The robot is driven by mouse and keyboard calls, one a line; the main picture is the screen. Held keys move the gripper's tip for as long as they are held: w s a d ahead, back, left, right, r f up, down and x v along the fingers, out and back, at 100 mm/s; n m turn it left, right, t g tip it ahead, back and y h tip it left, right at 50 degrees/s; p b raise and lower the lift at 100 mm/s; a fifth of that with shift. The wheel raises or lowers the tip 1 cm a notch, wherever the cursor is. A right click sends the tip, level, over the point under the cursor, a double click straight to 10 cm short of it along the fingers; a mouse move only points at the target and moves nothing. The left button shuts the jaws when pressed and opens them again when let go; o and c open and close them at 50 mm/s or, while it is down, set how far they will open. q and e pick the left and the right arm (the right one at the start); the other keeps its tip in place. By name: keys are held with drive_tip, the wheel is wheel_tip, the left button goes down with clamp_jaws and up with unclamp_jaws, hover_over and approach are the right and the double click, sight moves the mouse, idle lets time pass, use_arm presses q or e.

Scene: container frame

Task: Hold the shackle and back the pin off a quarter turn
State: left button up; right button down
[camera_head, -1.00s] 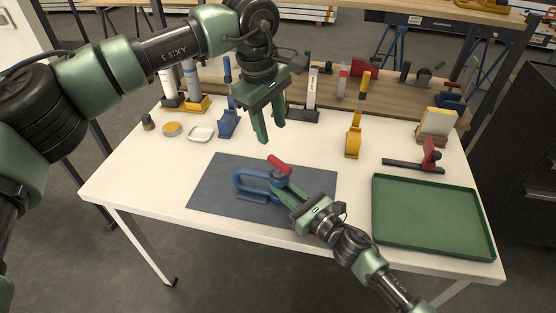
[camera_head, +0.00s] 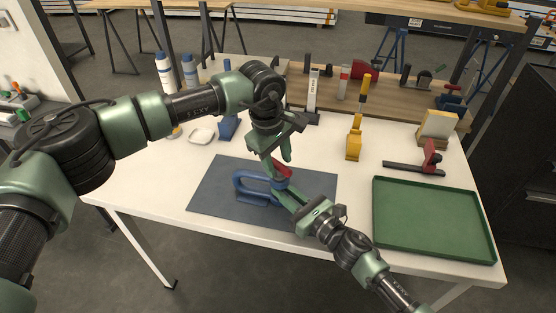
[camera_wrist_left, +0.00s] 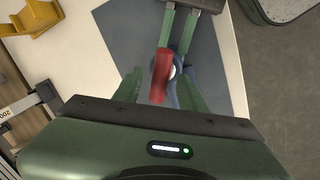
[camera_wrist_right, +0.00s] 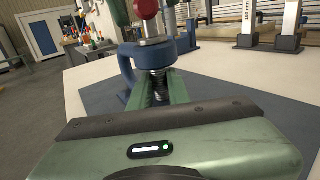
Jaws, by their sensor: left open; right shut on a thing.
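A green tray (camera_head: 378,238) lies at the right of the white table. A red-handled tool (camera_head: 430,160) and a yellow-based tool (camera_head: 354,145) stand behind. A white dish (camera_head: 202,135) and blue holder (camera_head: 229,128) are back left. The table's left front is clear.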

use_arm(q)
clamp_jaws()
idle(0.3)
drive_tip(key=n, duration=0.4)
drive_tip(key=shift+s+d+t+y, duration=0.1)
drive_tip(key=shift+s+t+y, duration=0.05)
drive_tip(key=shift+t+y, duration=0.15)
drive_tip(key=n, duration=0.4)
drive_tip(key=shift+d+y, duration=0.1)
drive_tip(key=shift+y, duration=0.3)
drive_tip(key=n+y, duration=0.1)
drive_tip(key=n, duration=0.4)
drive_tip(key=shift+s+d+n, duration=0.1)
drive_tip(key=shift+n, duration=0.3)
use_arm(e)
drive_tip(key=shift+f, duration=0.1)
use_arm(q)
drive_tip(key=shift+n, duration=1.6)
use_arm(e)
drive_tip(key=shift+s, duration=0.1)
use_arm(q)
drive_tip(key=shift+y, duration=0.3)
use_arm(e)
drive_tip(key=shift+f, duration=0.1)
